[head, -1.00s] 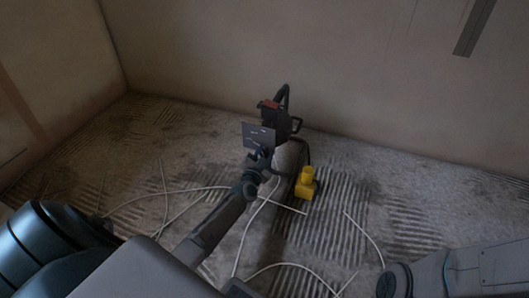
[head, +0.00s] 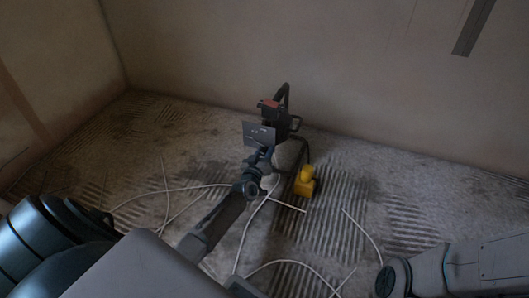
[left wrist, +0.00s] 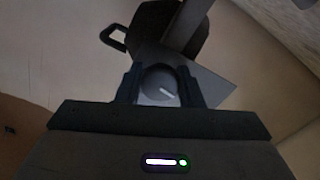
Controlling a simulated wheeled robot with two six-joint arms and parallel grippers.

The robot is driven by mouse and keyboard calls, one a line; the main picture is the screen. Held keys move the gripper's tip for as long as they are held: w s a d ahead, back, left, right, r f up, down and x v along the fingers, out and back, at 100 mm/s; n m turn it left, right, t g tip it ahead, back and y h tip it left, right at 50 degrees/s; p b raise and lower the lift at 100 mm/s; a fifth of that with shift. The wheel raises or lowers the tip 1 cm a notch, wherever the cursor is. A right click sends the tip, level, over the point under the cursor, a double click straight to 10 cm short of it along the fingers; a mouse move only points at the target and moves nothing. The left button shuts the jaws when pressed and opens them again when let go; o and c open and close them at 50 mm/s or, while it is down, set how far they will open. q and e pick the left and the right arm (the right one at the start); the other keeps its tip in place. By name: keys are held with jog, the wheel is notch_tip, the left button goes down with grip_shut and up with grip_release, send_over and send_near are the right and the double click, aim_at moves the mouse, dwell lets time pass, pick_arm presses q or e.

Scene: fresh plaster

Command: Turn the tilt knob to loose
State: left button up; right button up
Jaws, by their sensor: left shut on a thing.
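The tilt knob (left wrist: 160,88) is a grey round knob with a white pointer line. In the left wrist view it sits between the two fingers of my left gripper (left wrist: 160,90), which is shut on it. The pointer line slants down to the right in that view. In the head view my left gripper (head: 264,156) reaches a dark device (head: 280,122) by the wall, just below its grey marked plate (head: 258,134). The knob is hidden there. I cannot read any markings in the left wrist view. My right gripper is not in view.
Thin white cords (head: 165,190) lie across the ridged floor. The plaster wall (head: 200,60) is close behind the device. My right arm is at the lower right.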

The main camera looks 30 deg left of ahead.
pick_arm(q)
jog(key=n, duration=0.3)
jog(key=shift+f+n, duration=0.1)
jog(key=shift+n, duration=0.3)
jog(key=n, duration=0.3)
jog(key=shift+n+b, duration=0.3)
jog(key=shift+b, duration=0.1)
jog(key=n+b, duration=0.1)
jog(key=n, duration=0.5)
jog(key=shift+n, duration=0.4)
jog(key=o, duration=1)
jog(key=shift+s, duration=0.1)
jog(key=p+v, duration=0.4)
jog(key=v, duration=0.6)
jog(key=shift+s, duration=0.3)
jog(key=shift+d, duration=0.2)
